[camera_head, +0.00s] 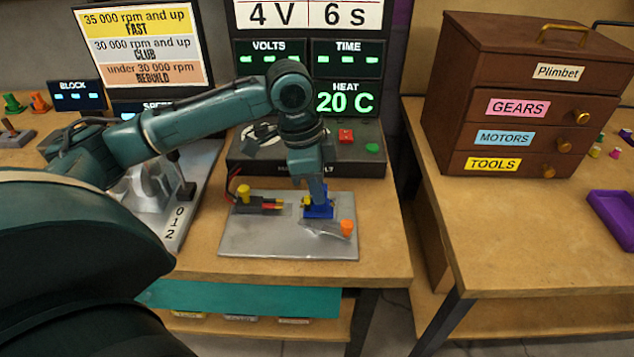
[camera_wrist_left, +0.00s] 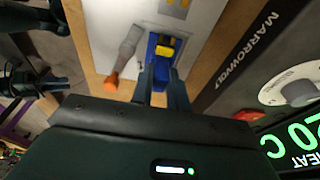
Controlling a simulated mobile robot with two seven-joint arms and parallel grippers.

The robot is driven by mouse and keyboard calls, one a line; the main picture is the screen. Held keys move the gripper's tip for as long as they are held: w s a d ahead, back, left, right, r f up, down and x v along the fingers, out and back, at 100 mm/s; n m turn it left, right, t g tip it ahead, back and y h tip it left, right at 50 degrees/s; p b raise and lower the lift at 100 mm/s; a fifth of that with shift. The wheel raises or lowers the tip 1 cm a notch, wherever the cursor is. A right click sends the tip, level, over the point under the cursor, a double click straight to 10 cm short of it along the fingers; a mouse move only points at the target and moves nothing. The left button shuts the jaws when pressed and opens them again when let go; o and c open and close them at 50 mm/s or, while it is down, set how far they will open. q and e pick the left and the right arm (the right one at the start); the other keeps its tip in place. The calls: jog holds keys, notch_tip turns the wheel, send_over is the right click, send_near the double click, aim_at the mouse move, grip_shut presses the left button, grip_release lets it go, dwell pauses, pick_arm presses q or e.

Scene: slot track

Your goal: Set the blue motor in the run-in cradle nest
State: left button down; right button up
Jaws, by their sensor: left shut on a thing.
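The blue motor (camera_head: 318,211) is at the right part of the grey metal cradle plate (camera_head: 262,243), beside a clear or grey lever with an orange knob (camera_head: 347,228). My left gripper (camera_head: 318,196) reaches down from above and is shut on the motor. In the left wrist view the blue motor (camera_wrist_left: 157,47) with a yellow end lies at the tips of my left gripper (camera_wrist_left: 163,76). The nest under the motor is mostly hidden, and I cannot tell whether the motor is fully seated.
Red and yellow-tipped contacts with a yellow knob (camera_head: 244,193) stand on the plate left of the motor. The power unit (camera_head: 250,165) with its displays stands close behind. A drawer cabinet (camera_head: 470,110) and a purple tray (camera_head: 612,215) are on the right table.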

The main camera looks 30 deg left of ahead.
aim_at(304, 207)
jog(key=shift+r, duration=0.1)
pick_arm(q)
jog(key=c, duration=1.3)
grip_release()
jog(key=shift+f, duration=0.1)
pick_arm(e)
jog(key=shift+r, duration=0.15)
pick_arm(q)
jog(key=r, duration=0.4)
jog(key=s+a+r+p, duration=0.1)
jog(key=r, duration=0.3)
jog(key=a+r+p, duration=0.1)
jog(key=r, duration=0.4)
jog(key=shift+s+a, duration=0.1)
jog(key=shift+s, duration=0.1)
pick_arm(e)
jog(key=shift+r+n, duration=0.3)
jog(key=shift+r, duration=0.2)
jog(key=shift+s+f, duration=0.1)
